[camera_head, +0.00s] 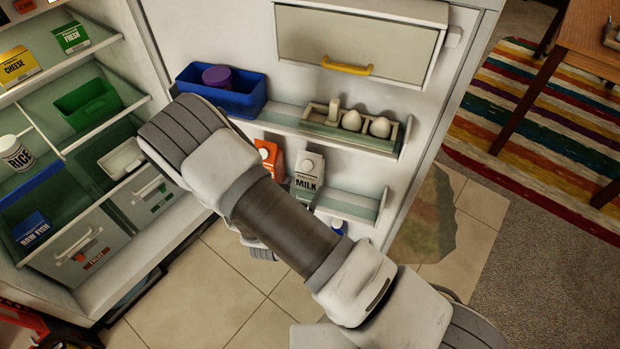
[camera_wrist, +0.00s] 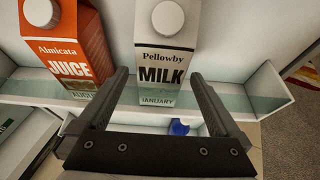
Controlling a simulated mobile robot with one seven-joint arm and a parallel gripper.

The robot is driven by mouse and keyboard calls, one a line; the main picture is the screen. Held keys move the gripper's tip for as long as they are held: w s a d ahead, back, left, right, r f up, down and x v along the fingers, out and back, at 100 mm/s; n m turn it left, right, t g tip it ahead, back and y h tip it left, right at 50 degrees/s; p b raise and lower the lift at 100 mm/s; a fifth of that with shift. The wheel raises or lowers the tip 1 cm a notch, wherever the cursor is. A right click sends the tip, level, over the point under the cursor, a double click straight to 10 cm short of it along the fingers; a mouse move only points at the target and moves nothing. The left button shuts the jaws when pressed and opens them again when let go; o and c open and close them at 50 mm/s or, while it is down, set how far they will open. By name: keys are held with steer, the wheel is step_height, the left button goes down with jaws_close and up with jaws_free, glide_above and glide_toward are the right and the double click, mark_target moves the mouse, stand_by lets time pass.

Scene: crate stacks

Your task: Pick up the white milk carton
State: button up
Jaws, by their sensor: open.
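The white milk carton (camera_head: 309,176) stands upright in the lower shelf of the open fridge door, partly behind my arm in the head view. In the wrist view the milk carton (camera_wrist: 163,55) is straight ahead, with its round white cap on top and the word MILK on its front. My gripper (camera_wrist: 160,82) is open in the wrist view, one finger on each side of the carton's lower front. I cannot tell whether the fingers reach past its front face.
An orange juice carton (camera_wrist: 68,45) stands left of the milk, close to the left finger. The shelf's clear front rail (camera_wrist: 255,100) runs across in front. Above are an egg tray (camera_head: 352,128) and a blue bin (camera_head: 222,92). The shelf right of the milk is clear.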

mark_target(306, 183)
steer(key=b+x, duration=0.1)
steer(key=x, duration=0.4)
steer(key=shift+d+r, duration=0.1)
steer(key=shift+r, duration=0.15)
jaws_close()
